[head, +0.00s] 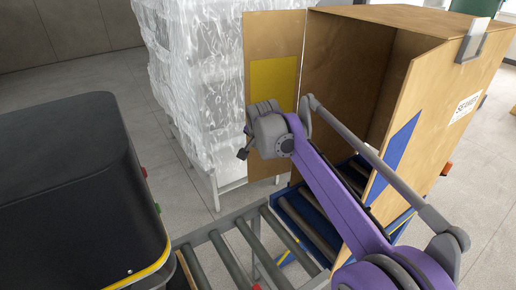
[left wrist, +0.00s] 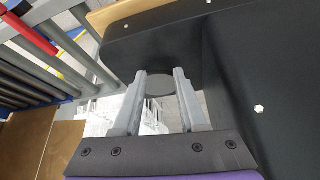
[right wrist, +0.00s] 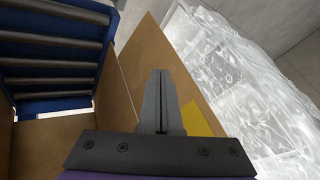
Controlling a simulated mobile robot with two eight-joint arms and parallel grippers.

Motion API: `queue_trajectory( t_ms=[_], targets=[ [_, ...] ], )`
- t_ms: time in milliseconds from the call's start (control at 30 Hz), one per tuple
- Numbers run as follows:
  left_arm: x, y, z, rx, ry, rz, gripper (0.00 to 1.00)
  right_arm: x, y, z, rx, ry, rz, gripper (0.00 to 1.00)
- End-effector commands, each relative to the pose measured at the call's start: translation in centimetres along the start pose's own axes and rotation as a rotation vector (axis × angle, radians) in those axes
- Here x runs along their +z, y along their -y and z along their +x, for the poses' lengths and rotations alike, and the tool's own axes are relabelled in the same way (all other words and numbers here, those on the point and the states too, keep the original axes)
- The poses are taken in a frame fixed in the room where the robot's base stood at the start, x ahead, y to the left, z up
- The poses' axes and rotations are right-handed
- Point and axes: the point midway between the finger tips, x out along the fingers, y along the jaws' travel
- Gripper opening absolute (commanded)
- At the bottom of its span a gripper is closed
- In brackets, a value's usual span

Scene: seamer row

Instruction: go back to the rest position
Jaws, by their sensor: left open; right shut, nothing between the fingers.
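My right gripper (head: 246,145) shows in the head view at the end of a purple arm, in front of the open wooden seamer box (head: 345,62). In the right wrist view its two fingers (right wrist: 161,100) are together with nothing between them, over a wooden panel with a yellow patch. My left gripper (left wrist: 158,100) shows only in the left wrist view. Its fingers are apart and empty, close to a black body with a round recess. The left gripper is not seen in the head view.
A roller conveyor (head: 235,240) runs along the front to blue-framed rollers (right wrist: 55,50) at the box. A plastic-wrapped stack (head: 195,80) stands behind. A large black rounded body (head: 70,190) fills the left. Grey floor (head: 75,75) is open at the back left.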

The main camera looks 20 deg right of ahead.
Motion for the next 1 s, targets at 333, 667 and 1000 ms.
queue_trajectory(
  t_ms=[333,667,1000],
  targets=[
    [0.0,0.0,0.0,0.000,0.000,0.000,0.41,1.8,-1.5,-1.9,0.003,0.014,-0.068,0.00],
    [0.1,0.0,0.0,0.000,0.000,0.000,0.41,13.2,-13.4,-7.4,-0.001,0.103,-0.493,0.00],
    [0.0,0.0,0.0,0.000,0.000,0.000,0.41,24.9,-26.7,-8.6,-0.039,0.186,-0.890,0.00]
  ],
)
